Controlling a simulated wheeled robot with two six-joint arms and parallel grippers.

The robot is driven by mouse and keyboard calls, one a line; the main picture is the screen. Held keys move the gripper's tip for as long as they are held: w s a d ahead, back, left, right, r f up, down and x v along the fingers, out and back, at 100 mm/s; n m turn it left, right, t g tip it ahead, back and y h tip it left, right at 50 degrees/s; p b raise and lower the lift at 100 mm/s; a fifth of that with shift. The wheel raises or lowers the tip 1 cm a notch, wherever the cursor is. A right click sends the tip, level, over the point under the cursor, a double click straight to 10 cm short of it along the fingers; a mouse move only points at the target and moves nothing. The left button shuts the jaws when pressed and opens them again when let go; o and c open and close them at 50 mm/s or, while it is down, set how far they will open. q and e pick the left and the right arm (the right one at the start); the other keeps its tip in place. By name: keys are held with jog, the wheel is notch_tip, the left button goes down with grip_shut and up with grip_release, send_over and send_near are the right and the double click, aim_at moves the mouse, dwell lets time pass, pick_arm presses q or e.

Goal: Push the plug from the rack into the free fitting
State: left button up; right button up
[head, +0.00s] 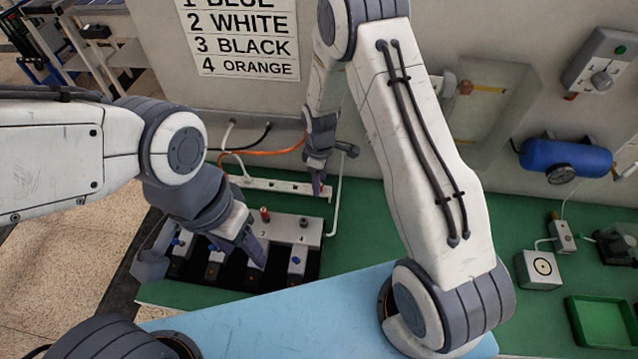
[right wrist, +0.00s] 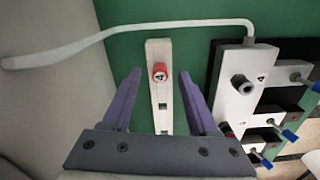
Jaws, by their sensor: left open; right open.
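The plug (right wrist: 160,72), with a red face marked 4, stands in the white rack (right wrist: 163,125). My right gripper (right wrist: 158,80) is open, its purple fingers on either side of the rack with the plug between their tips; contact is not visible. In the head view the right gripper (head: 318,182) is over the right end of the rack (head: 275,186) and hides the plug. A grey fitting (right wrist: 241,86) with an open end, beside a 4, sits on the white block (right wrist: 236,105) to the right. My left gripper (head: 252,243) is open near the block's front (head: 312,232).
Several blue-handled valves (right wrist: 290,134) line the block's front. A white tube (right wrist: 150,28) runs to the block. White, black and orange cables (head: 270,152) hang at the wall. A blue panel (head: 330,310) is in front. A green tray (head: 600,322) stands at the right.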

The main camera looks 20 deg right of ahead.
jog(key=shift+f, duration=0.55)
grip_shut()
jog(key=shift+r, duration=0.15)
jog(key=shift+r, duration=0.3)
notch_tip(320, 180, up, 9)
jog(key=b, duration=0.2)
jog(key=s+a+r+n+p, duration=0.1)
jog(key=s+a+n+p, duration=0.5)
jog(key=s+a+p, duration=0.1)
jog(key=s+p, duration=0.1)
jog(key=s, duration=0.1)
jog(key=shift+s+r, duration=0.25)
jog(key=shift+s, duration=0.15)
